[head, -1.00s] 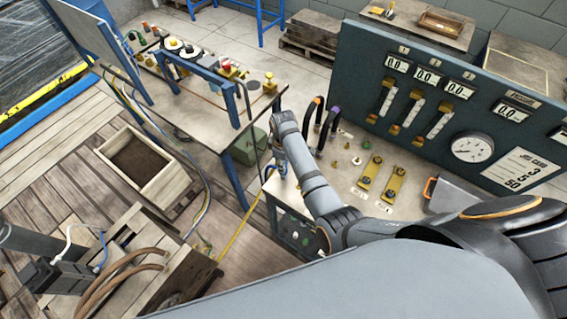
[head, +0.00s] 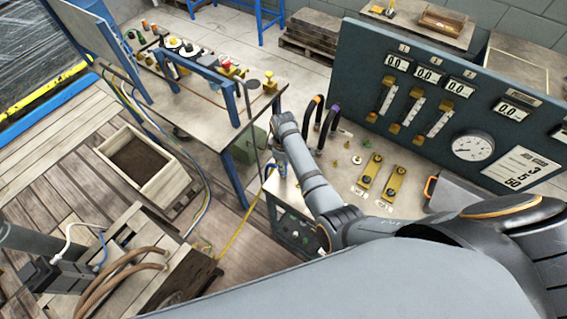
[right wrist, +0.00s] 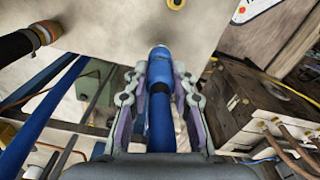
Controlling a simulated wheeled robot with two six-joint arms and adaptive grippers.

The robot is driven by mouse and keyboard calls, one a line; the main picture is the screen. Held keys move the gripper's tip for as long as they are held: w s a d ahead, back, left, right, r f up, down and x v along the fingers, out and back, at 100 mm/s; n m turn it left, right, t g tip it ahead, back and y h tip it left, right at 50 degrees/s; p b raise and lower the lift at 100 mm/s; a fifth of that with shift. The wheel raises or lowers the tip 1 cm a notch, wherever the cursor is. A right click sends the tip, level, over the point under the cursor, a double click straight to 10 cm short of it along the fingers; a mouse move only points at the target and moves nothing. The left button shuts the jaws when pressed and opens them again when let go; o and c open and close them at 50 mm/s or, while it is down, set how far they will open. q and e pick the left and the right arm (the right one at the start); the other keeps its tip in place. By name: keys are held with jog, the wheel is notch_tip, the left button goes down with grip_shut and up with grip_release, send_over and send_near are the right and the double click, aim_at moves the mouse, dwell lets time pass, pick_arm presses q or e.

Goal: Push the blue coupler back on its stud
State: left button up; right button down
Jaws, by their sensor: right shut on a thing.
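The blue coupler (right wrist: 160,65) has a pale metal tip and a dark band, with a blue hose trailing behind it. My right gripper (right wrist: 159,80) is shut around it in the right wrist view. In the head view that gripper (head: 278,158) is small, at the left edge of the pale bench (head: 350,205).
A black hose with an orange ring (right wrist: 42,35) stands left of the coupler. Hoses with orange (head: 317,100) and purple (head: 336,108) rings rise beside my gripper. A gauge panel (head: 430,110) stands behind the bench. A wooden block with brown hoses (right wrist: 265,105) is at right.

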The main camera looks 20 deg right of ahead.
jog(key=shift+f, duration=0.8)
dwell(1.3)
dwell(0.5)
jog(key=c, duration=1)
grip_release()
jog(key=shift+f, duration=0.1)
jog(key=shift+c, duration=0.2)
notch_tip(320, 180, up, 8)
jog(key=shift+f, duration=0.2)
